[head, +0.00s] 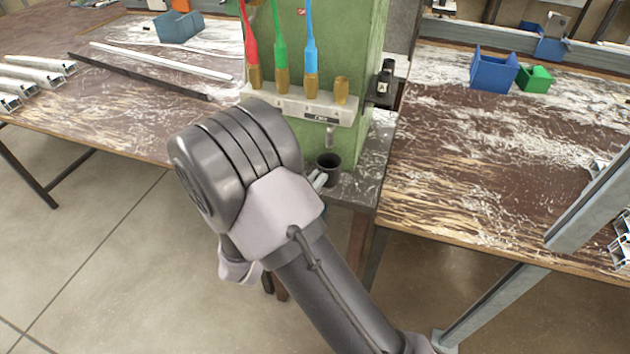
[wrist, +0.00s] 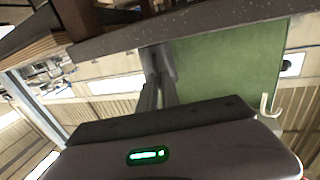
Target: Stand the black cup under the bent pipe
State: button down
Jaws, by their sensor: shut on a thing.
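The black cup (head: 328,162) is upright at the front of the green column, its dark mouth facing up. The bent pipe (head: 330,136) is a short grey spout hanging below the pale manifold block, just above the cup in the picture. I cannot tell whether the cup's base touches the grey bench top (head: 362,188). My gripper (head: 318,181) is shut on the cup's near side; my wrist hides much of it. In the wrist view my fingers (wrist: 160,92) point at a dark grey shape I cannot make out clearly.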

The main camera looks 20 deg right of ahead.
jog(key=shift+f, duration=0.1)
jog(key=c, duration=1.5)
grip_release()
jog(key=shift+a, duration=0.1)
jog(key=b+v, duration=0.1)
jog(key=v, duration=0.9)
jog(key=shift+b, duration=0.35)
